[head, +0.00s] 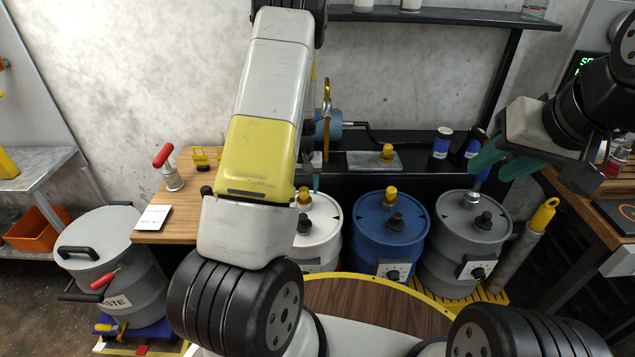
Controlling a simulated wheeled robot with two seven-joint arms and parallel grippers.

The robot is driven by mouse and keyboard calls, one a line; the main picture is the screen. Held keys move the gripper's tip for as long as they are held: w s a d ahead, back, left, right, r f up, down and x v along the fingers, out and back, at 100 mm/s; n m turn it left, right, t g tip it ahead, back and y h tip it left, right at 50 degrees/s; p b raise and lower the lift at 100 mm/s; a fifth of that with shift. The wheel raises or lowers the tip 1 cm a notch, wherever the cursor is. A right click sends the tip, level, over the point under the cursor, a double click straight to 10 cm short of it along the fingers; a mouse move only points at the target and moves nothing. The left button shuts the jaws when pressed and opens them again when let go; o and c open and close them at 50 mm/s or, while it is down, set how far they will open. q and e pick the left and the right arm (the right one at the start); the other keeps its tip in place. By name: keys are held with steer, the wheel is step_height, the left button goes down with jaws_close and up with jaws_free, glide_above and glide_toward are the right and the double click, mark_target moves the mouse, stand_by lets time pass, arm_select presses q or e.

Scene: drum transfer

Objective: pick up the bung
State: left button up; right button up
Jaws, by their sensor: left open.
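A yellow bung-like plug (387,152) stands on a small grey plate (360,161) on the back bench. Similar yellow plugs show on the white drum (327,222) and the blue drum (372,222); I cannot tell which is the task's bung. The grey drum (448,228) has a silver fitting on its lid. My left gripper (316,183) is open, mostly hidden behind my own forearm, with a teal fingertip showing above the white drum. My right gripper (502,168) has its teal fingers apart, above the grey drum, with nothing seen between them.
A wooden bench (180,222) at left carries a red-handled tool (168,168) and a white card (153,218). A grey waste drum (120,268) stands at lower left. A yellow-capped grey cylinder (530,238) leans right of the drums.

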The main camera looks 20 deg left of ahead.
arm_select(q)
step_height(320, 180, down, 2)
steer(key=shift+w+f, duration=0.1)
steer(key=shift+w, duration=0.05)
jaws_close()
stand_by(0.3)
